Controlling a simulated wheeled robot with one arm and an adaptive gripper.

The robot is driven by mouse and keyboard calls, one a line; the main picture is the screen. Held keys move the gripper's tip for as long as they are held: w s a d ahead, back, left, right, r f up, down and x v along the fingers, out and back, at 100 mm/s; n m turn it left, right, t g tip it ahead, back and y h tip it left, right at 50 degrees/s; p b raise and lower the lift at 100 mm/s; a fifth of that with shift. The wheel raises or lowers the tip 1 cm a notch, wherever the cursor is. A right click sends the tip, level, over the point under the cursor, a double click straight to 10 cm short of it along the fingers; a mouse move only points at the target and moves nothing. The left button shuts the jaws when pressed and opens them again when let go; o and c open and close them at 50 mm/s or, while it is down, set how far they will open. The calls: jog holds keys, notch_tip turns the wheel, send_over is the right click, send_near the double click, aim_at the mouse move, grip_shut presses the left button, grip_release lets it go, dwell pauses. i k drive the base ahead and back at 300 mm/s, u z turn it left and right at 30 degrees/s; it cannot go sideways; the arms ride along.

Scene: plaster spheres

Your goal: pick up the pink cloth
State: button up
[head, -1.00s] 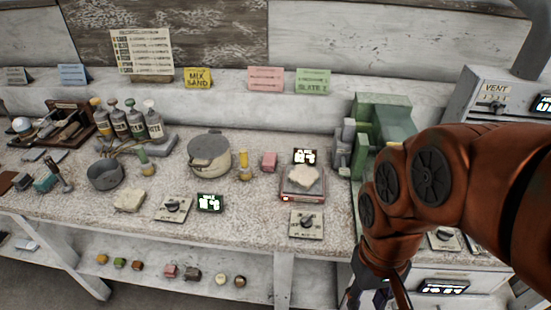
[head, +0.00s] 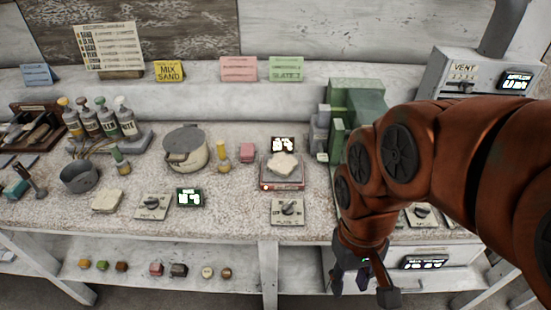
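I cannot make out a clearly pink cloth. A small pink block (head: 247,152) stands on the speckled bench (head: 230,212), left of the scale. A pale cream, cloth-like piece (head: 107,200) lies flat at the bench's front left. A similar pale lump (head: 282,165) rests on the red-edged scale (head: 281,185). My gripper (head: 350,279) hangs low in front of the bench, right of the scale. Its dark fingers point down and appear apart, with nothing seen between them. My orange arm hides part of the bench's right side.
A lidded pot (head: 185,150), a grey pan (head: 79,177) and several bottles (head: 100,120) stand on the bench. A green machine (head: 355,105) and a grey vent box (head: 470,85) stand at the right. Several small blocks (head: 157,268) line the lower shelf.

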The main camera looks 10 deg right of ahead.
aim_at(247, 154)
jog(key=u, duration=0.55)
jog(key=k, duration=1.3)
jog(key=z, duration=0.05)
jog(key=i, duration=1.75)
jog(key=u, duration=0.65)
